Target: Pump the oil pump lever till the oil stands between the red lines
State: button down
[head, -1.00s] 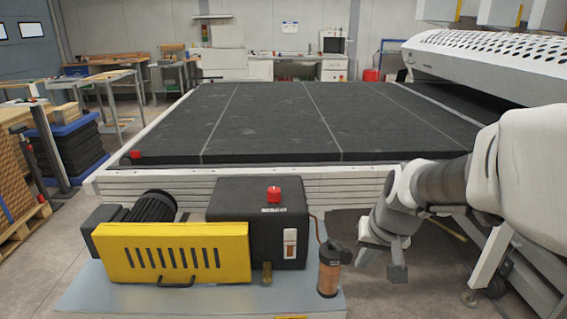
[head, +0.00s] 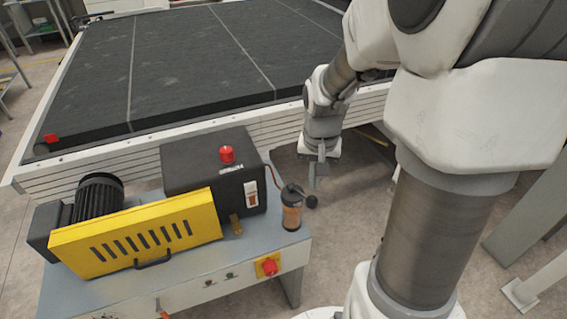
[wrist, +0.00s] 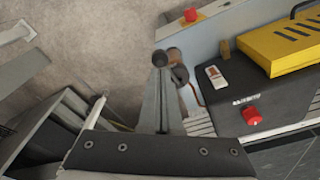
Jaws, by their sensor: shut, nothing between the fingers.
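The oil pump (head: 291,212) is a small amber cylinder with a dark top at the right end of the machine's grey bench. Its lever ends in a dark ball knob (head: 311,201), which sticks out to the right of the pump. My gripper (head: 317,181) is shut and empty, pointing down just above and behind the knob in the head view. In the wrist view the knob (wrist: 160,57) appears right at the tip of my gripper (wrist: 159,70); I cannot tell whether they touch. The oil level and red lines are too small to make out.
A black box (head: 208,165) with a red cap and a yellow guard (head: 135,240) stand left of the pump. A red knob on a yellow plate (head: 267,267) is on the bench front. The dark conveyor bed (head: 190,70) lies behind. Bare floor is right of the bench.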

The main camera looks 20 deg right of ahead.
aim_at(311, 203)
jog(key=shift+w+a+r, duration=0.1)
jog(key=shift+r, duration=0.1)
jog(key=shift+f, duration=0.2)
jog(key=f+b, duration=0.1)
jog(key=f, duration=0.1)
jog(key=f+b, duration=0.4)
jog(key=shift+w+d+f, duration=0.2)
jog(key=shift+w+f, duration=0.1)
jog(key=shift+f, duration=0.05)
dwell(0.4)
notch_tip(311, 203, down, 4)
jog(key=b, duration=0.4)
jog(key=shift+f, duration=0.25)
jog(key=shift+r, duration=0.1)
